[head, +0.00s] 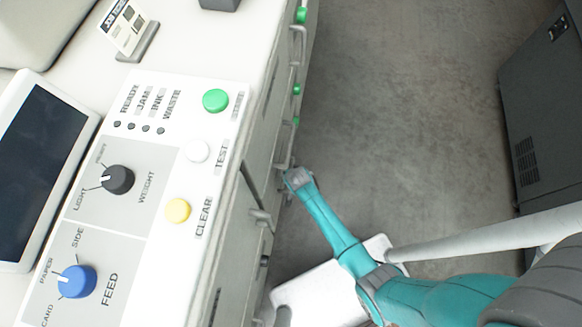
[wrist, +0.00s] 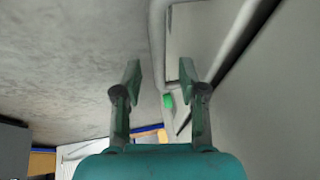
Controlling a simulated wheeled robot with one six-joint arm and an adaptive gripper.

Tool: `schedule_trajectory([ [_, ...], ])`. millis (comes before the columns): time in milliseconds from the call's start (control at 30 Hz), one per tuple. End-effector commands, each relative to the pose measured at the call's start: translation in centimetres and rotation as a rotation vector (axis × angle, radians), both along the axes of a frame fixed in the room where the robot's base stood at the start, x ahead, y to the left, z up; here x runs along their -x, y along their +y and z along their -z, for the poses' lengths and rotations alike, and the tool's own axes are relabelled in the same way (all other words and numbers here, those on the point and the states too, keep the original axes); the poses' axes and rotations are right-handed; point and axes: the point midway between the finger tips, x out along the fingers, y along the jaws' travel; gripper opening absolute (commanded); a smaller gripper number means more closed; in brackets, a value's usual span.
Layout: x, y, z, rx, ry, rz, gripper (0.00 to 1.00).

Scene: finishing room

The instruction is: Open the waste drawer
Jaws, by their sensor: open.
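My gripper (wrist: 160,78) is open in the wrist view, with its two green fingers apart. A grey bar handle (wrist: 157,40) runs up the picture between the fingers, and neither finger is seen closed on it. A pale drawer front (wrist: 180,35) lies just right of the bar. A green tag (wrist: 168,101) shows near the bar's lower part. In the head view my gripper (head: 289,176) is beside the cabinet front, low down, with its fingers mostly hidden. I cannot read which drawer is the waste drawer.
The machine's top carries a control panel (head: 150,150) with buttons and knobs, and a dark screen (head: 38,150). More handles (head: 301,42) line the cabinet front. Bare grey floor (head: 400,110) lies to the right, up to a dark cabinet (head: 545,110).

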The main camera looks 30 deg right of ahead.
Motion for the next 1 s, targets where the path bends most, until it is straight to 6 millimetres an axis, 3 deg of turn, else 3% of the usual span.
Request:
schedule_trajectory([
  [200,-0.6,-0.1,1.5,0.0,0.001,0.0,0.41],
  [567,-0.8,-0.2,1.7,0.0,0.0,0.0,0.41],
  [733,-0.8,-0.2,1.7,0.0,0.0,0.0,0.04],
  [767,-0.8,-0.2,1.7,0.0,0.0,0.0,0.0],
  [1000,-0.8,-0.2,1.7,0.0,0.0,0.0,0.0],
])
